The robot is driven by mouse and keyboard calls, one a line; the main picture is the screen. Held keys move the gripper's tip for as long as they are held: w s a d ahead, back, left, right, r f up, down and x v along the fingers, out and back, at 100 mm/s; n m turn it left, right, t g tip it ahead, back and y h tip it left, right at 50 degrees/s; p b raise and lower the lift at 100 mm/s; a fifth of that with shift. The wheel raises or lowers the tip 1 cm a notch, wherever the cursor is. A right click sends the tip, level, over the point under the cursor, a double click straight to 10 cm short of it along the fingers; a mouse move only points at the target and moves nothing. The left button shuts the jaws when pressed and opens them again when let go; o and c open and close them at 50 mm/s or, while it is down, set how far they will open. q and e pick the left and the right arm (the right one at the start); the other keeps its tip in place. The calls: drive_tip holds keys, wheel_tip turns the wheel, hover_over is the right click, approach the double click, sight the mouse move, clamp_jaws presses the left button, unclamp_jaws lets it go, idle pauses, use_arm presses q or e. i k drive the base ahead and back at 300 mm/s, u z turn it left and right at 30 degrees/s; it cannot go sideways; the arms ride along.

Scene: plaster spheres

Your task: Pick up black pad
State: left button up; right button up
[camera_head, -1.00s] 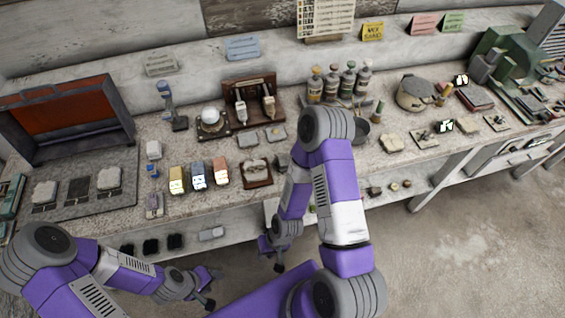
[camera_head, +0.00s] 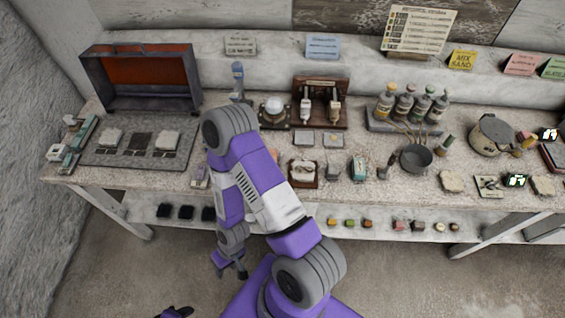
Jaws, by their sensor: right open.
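Several small black pads lie in a row on the lower shelf at the left of the bench: the left one (camera_head: 164,210), the middle one (camera_head: 185,212) and the right one (camera_head: 208,214). A dark square (camera_head: 140,142) also lies between two pale slabs on the grey mat (camera_head: 100,155) on the bench top. My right gripper (camera_head: 229,266) points down, open and empty, in front of the shelf, to the right of and lower in the picture than the pads. Only a sliver of my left gripper (camera_head: 175,313) shows at the bottom edge; its fingers cannot be made out.
The lower shelf (camera_head: 142,210) sits under the bench top, between bench legs (camera_head: 118,213). Small coloured blocks (camera_head: 350,223) stand further right on it. My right arm hides part of the bench top. The floor (camera_head: 110,270) in front is clear.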

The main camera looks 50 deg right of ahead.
sight(333, 168)
drive_tip(key=u, duration=0.85)
drive_tip(key=k, duration=0.8)
drive_tip(key=z, duration=0.8)
